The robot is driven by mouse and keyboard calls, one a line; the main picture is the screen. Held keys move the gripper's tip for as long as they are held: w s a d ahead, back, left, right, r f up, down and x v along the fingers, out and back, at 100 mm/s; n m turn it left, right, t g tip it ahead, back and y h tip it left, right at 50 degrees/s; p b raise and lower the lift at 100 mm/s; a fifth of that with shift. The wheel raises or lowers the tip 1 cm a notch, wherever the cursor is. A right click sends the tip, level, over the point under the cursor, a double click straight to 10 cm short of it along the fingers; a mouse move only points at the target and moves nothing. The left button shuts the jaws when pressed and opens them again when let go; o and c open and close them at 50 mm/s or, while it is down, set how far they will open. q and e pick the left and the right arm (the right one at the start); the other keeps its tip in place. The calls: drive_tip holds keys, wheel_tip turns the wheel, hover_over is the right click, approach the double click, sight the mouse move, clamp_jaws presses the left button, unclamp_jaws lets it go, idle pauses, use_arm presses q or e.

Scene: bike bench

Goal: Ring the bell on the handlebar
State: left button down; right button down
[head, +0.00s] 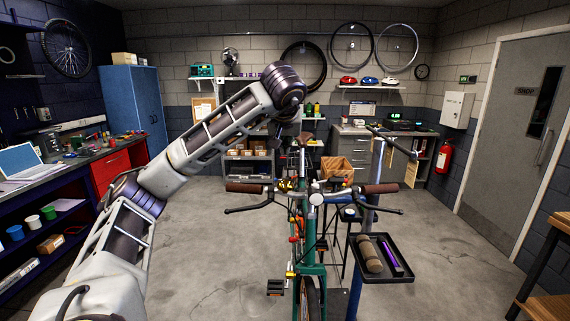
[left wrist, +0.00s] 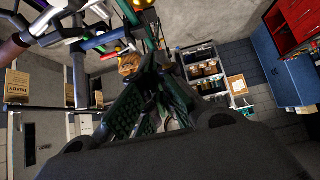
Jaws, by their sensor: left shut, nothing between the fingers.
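The bike's handlebar (head: 315,197) has brown grips and stands in the middle of the head view. The small brass bell (head: 284,185) sits on its left half, between the left grip (head: 246,188) and the stem. My left gripper (head: 277,136) hangs from the raised arm, above and behind the bell in the picture, apart from it. It is small and partly lost against the dark background. In the left wrist view my left gripper (left wrist: 158,88) shows its dark fingers close together with nothing held. My right gripper is not in view.
The green bike (head: 311,254) is beside a repair stand with a black tray (head: 387,270) holding a brown roll and a purple tool. A cluttered workbench (head: 85,157) lines the left. Floor left of the bike is clear.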

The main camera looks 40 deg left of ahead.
use_arm(q)
drive_tip(key=p+x, duration=0.1)
drive_tip(key=x, duration=0.9)
drive_tip(key=shift+s, duration=0.1)
drive_tip(key=shift+f, duration=1.8)
drive_tip(key=shift+f+p, duration=0.2)
drive_tip(key=shift+p, duration=0.1)
